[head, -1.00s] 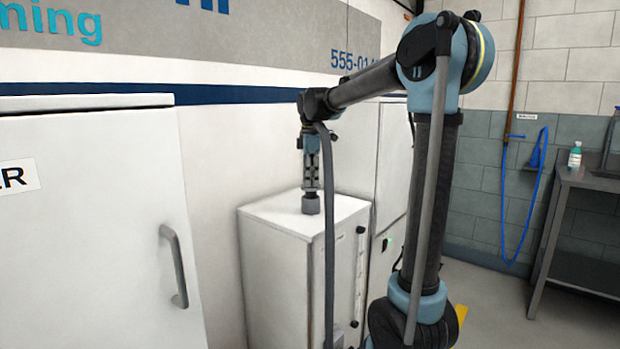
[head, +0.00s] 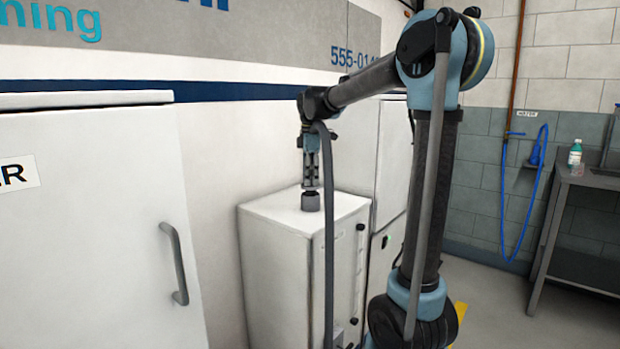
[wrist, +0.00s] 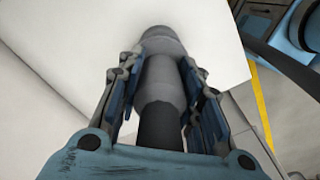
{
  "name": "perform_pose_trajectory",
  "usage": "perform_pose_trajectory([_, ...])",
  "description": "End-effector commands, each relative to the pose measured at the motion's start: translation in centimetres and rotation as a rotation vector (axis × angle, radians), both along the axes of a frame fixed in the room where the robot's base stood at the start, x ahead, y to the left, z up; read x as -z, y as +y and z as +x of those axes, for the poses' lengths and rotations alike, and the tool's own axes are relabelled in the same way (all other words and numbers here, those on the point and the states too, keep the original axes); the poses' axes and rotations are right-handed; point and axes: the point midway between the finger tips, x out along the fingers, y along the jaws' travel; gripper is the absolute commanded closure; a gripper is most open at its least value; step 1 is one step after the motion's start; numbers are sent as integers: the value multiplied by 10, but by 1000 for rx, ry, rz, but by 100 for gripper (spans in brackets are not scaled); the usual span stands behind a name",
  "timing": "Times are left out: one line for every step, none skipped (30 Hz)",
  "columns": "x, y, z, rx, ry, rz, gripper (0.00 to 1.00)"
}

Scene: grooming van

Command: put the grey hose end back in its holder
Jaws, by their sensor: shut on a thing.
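My gripper (head: 311,182) points down over the white cabinet (head: 270,222), with its fingers on either side of the grey hose end (head: 310,202). In the wrist view the grey hose end (wrist: 162,82) sits between the two finger pads of my gripper (wrist: 163,75), and the fingers are shut on it. The hose end is a stepped grey cylinder with a wider far part and a dark near part. It appears at or just above the cabinet top; I cannot tell whether it touches. I cannot make out a holder in either view.
A white door with a grey handle (head: 174,262) stands at the left. A grey tube (head: 328,235) hangs down in front of the cabinet. A blue hose (head: 510,220) hangs on the far wall. A bottle (head: 575,154) stands on the dark bench (head: 580,180) at the right.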

Motion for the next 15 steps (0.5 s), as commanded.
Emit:
perform_pose_trajectory([0, 0, 0, 0, 0, 0, 100])
perform_pose_trajectory([1, 0, 0, 0, 0, 0, 100])
perform_pose_trajectory([1, 0, 0, 0, 0, 0, 100])
perform_pose_trajectory([2, 0, 0, 0, 0, 0, 100])
perform_pose_trajectory([2, 0, 0, 0, 0, 0, 100])
perform_pose_trajectory([2, 0, 0, 0, 0, 0, 100])
perform_pose_trajectory([3, 0, 0, 0, 0, 0, 100])
perform_pose_trajectory([3, 0, 0, 0, 0, 0, 100])
perform_pose_trajectory([4, 0, 0, 0, 0, 0, 100])
perform_pose_trajectory([4, 0, 0, 0, 0, 0, 100])
perform_pose_trajectory([4, 0, 0, 0, 0, 0, 100])
perform_pose_trajectory([5, 0, 0, 0, 0, 0, 100])
perform_pose_trajectory([5, 0, 0, 0, 0, 0, 100])
perform_pose_trajectory([6, 0, 0, 0, 0, 0, 100])
perform_pose_trajectory([6, 0, 0, 0, 0, 0, 100])
